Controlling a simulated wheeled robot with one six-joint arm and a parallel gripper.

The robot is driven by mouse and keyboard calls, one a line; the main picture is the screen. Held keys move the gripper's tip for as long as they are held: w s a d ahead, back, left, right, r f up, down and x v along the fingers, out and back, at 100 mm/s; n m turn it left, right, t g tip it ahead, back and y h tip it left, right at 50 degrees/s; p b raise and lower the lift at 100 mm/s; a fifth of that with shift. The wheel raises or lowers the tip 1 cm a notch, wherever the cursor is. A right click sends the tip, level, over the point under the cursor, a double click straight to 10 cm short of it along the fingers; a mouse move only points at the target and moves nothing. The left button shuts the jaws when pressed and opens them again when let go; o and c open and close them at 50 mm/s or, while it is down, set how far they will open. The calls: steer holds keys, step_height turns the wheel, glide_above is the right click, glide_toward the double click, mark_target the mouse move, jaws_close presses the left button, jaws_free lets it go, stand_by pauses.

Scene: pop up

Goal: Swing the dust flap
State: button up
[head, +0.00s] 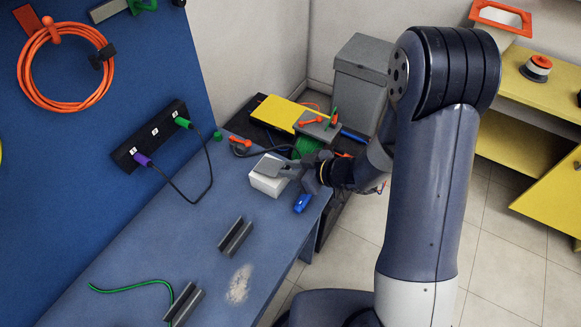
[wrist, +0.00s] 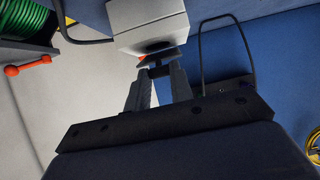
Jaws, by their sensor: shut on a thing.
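A small white box (head: 267,184) stands on the blue bench with a grey dust flap (head: 270,165) at its top. My gripper (head: 288,170) reaches in from the right, its fingers at the flap's right edge. In the wrist view the fingers (wrist: 158,72) are close together on a small dark edge, which I take to be the flap. The pale box (wrist: 148,22) is just beyond them, with a bit of orange between. The flap's hinge is not clear, and my fingers partly cover its edge.
A blue clip (head: 302,203) lies on the bench close to my gripper. A black socket strip (head: 150,136) with a looped cable is on the blue wall. Grey channels (head: 235,237) stand nearer. A grey bin (head: 361,70) is behind my arm.

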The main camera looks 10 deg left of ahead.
steer(key=shift+w+a+r+p, duration=0.1)
steer(key=shift+a+r+p, duration=0.15)
steer(key=shift+r+p, duration=0.3)
steer(key=shift+w+a+r+p, duration=0.1)
steer(key=shift+a+r+p, duration=0.1)
steer(key=shift+r+p, duration=0.35)
steer(key=shift+w+a+r, duration=0.15)
steer(key=shift+a+r, duration=0.1)
steer(key=shift+w+a+r+p, duration=0.2)
steer(key=shift+a+r+p, duration=0.35)
steer(key=shift+r+p, duration=0.35)
steer(key=shift+w+a+r+p, duration=0.15)
steer(key=shift+w+a+p, duration=0.05)
steer(key=shift+a+p, duration=0.25)
steer(key=shift+a+r, duration=0.1)
